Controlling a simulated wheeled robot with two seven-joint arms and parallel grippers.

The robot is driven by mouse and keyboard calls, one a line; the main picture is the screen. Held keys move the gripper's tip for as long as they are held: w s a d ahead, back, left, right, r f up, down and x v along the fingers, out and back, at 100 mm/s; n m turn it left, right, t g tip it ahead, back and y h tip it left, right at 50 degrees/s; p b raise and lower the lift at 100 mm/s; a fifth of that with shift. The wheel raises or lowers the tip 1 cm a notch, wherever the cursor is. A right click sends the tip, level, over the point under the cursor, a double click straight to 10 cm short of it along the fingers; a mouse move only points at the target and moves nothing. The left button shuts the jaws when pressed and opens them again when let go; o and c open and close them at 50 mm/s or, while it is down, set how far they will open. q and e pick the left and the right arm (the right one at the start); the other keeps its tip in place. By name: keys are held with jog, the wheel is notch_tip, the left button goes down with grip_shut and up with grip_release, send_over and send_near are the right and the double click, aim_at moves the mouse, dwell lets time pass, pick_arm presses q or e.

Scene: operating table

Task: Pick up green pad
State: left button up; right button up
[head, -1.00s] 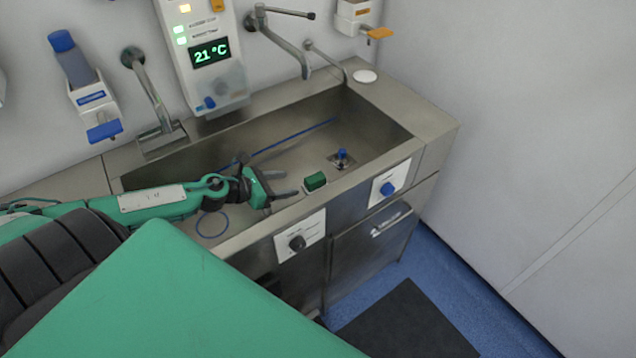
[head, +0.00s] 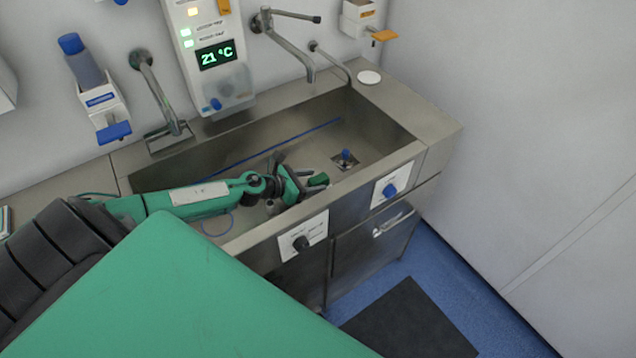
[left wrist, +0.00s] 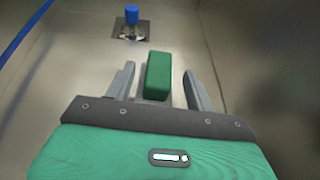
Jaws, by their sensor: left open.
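The green pad (left wrist: 158,76) is a small green block at the front of the steel sink (head: 385,128). In the left wrist view it stands between the two fingers of my left gripper (left wrist: 160,88), with a gap on each side. In the head view the pad (head: 318,180) is partly hidden by the fingers. My left gripper (head: 308,183) is open around the pad and not closed on it. My right gripper is not in view.
A drain with a blue plug (head: 345,155) lies beyond the pad. A blue cord (head: 275,147) runs along the sink's back. Faucets (head: 290,45) and a dispenser (head: 95,95) stand at the wall. A green surface (head: 170,290) fills the lower left.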

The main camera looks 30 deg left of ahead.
aim_at(324, 179)
pick_arm(q)
jog(key=p+x, duration=0.1)
jog(key=x, duration=0.4)
jog(key=shift+a+f, duration=0.1)
jog(key=shift+f, duration=0.05)
jog(key=c, duration=1.1)
jog(key=shift+o, duration=0.2)
jog(key=shift+a, duration=0.1)
